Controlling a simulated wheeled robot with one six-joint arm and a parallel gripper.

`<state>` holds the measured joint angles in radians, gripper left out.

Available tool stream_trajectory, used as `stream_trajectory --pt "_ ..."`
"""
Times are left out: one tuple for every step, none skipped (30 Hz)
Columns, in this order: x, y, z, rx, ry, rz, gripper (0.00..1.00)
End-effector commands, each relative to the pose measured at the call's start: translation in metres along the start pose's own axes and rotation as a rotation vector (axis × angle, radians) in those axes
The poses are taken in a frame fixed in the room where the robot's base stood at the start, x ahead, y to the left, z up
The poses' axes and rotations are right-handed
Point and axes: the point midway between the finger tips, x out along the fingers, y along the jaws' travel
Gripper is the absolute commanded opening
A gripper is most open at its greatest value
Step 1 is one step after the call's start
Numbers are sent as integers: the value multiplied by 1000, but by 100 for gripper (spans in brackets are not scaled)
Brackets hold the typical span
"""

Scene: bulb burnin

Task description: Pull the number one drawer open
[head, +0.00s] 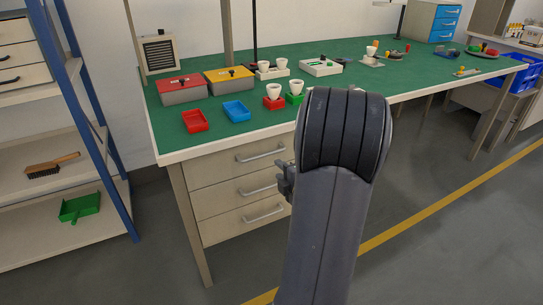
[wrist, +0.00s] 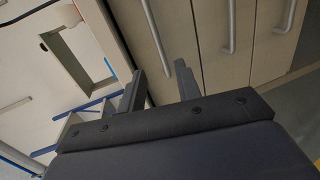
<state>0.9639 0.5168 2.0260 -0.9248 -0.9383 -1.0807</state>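The bench has a stack of three drawers with pale fronts and bar handles: top drawer (head: 225,165), middle drawer (head: 222,197) and bottom drawer (head: 225,226). All look shut. I cannot read any number on them. The top handle (head: 260,155), middle handle (head: 258,190) and bottom handle (head: 263,214) show in the head view. My gripper (head: 284,180) is at the right end of the drawers, partly hidden by my arm. In the wrist view my gripper (wrist: 160,88) is open and empty, with a handle (wrist: 155,38) beyond its fingers, apart from them.
The green bench top (head: 320,95) carries boxes, trays and bulb cups above the drawers. A blue-posted shelf (head: 75,95) stands to the left, with a brush (head: 50,166) and a green dustpan (head: 80,207).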

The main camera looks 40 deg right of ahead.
Motion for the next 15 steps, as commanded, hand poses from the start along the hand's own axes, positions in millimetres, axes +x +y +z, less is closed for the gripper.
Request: stream_trajectory --pt "0 1 2 -8 5 8 32" --pt "2 1 2 -11 8 11 32" --pt "4 0 2 -14 10 13 32" --pt "7 0 2 -15 11 13 32" --pt "10 0 1 -15 12 13 32" --pt "15 0 1 -15 13 13 32" --pt "20 0 1 -15 13 13 32" --pt "26 0 0 -15 13 12 32" --pt "33 0 0 -14 13 13 32" --pt "39 0 0 -14 13 13 32" --pt "46 0 0 -15 13 12 32" --pt "53 0 0 -13 13 12 32" --pt "60 0 0 -14 13 13 32" --pt "65 0 0 -14 13 12 32" --pt "72 0 0 -14 12 12 32"
